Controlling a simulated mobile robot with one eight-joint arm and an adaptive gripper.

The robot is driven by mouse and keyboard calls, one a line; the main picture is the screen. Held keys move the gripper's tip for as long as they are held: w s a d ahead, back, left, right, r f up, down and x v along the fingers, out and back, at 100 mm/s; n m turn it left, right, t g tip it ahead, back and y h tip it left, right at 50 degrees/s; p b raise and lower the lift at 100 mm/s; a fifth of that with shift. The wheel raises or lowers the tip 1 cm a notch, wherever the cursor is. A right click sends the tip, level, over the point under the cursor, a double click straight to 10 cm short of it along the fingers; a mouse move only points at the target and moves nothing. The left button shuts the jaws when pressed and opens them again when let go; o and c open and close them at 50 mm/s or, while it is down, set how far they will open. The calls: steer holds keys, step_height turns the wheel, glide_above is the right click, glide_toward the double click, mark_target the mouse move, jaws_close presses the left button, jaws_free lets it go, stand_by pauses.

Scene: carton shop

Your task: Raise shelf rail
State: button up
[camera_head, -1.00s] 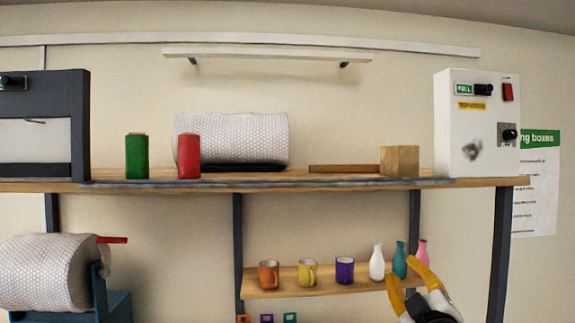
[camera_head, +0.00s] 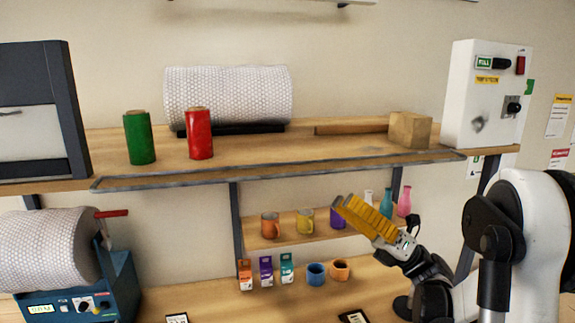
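The shelf rail (camera_head: 280,171) is a long grey bar with worn edges. It runs along the front edge of the upper wooden shelf and looks folded down level with the shelf top. My gripper (camera_head: 343,203) has yellow fingers and is below the rail, right of the middle, in front of the small lower shelf. Its fingers point up and left and are apart from the rail. They overlap in this view, so their opening is unclear. Nothing shows between them. My gripper hides part of a purple mug (camera_head: 337,218).
On the upper shelf stand a green roll (camera_head: 140,138), a red roll (camera_head: 199,135), bubble wrap (camera_head: 228,95) and a cardboard block (camera_head: 410,130). A white control box (camera_head: 487,98) is at right. Mugs and vases stand on the lower shelf (camera_head: 283,236), with small cartons and cups below.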

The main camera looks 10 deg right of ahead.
mark_target(312, 173)
steer(key=p+x, duration=0.2)
steer(key=x, duration=0.6)
steer(key=shift+a+r, duration=0.1)
steer(key=shift+r, duration=0.35)
steer(key=shift+w+a+r+p, duration=0.2)
steer(key=shift+a+r+p, duration=0.15)
steer(key=shift+a, duration=0.1)
jaws_close()
